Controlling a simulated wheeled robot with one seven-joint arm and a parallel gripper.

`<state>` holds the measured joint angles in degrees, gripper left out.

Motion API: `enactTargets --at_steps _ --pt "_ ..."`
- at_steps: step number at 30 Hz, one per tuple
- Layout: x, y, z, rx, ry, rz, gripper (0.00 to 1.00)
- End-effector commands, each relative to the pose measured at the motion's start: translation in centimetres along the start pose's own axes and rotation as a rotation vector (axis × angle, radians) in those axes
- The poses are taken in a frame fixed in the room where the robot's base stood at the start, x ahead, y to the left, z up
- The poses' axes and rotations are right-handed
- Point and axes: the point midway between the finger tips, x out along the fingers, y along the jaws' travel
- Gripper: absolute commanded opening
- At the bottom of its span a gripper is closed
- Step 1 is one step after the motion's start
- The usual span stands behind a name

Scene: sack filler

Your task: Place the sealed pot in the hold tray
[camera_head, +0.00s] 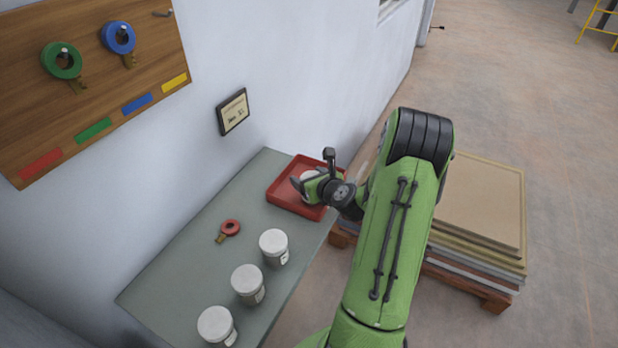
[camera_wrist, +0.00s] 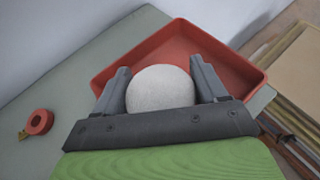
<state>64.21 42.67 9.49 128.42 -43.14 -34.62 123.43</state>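A pot with a pale round lid (camera_wrist: 160,88) is between the two fingers of my gripper (camera_wrist: 160,66). The fingers appear to touch it on both sides. In the head view, part of this pot (camera_head: 309,176) shows at my gripper (camera_head: 306,185), over the red hold tray (camera_head: 282,199). The tray also shows in the wrist view (camera_wrist: 112,72), around and beyond the pot. Whether the pot's base touches the tray floor is hidden. No other thing is visible in the tray.
White-lidded jars stand along the table's front side: a near one (camera_head: 216,325), a middle one (camera_head: 248,283) and a far one (camera_head: 273,246). A red ring tag (camera_head: 230,227) lies on the table (camera_head: 178,262). A pallet of stacked sheets (camera_head: 485,205) stands right of the arm.

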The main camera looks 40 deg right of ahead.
Motion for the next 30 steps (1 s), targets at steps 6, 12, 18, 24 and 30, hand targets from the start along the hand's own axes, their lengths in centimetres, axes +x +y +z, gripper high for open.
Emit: enactTargets --at_steps 6,12,18,24,30 --pt "0.0 0.0 0.1 0.000 0.000 0.000 0.94" --pt "-0.1 0.0 0.2 0.000 0.000 0.000 0.94" --pt "-3.5 -0.1 0.3 0.004 0.001 -0.005 0.94" --pt "-9.4 -0.2 0.3 0.005 0.001 -0.007 0.94" --pt "-11.2 -0.2 0.1 -0.004 -0.010 -0.004 0.94"
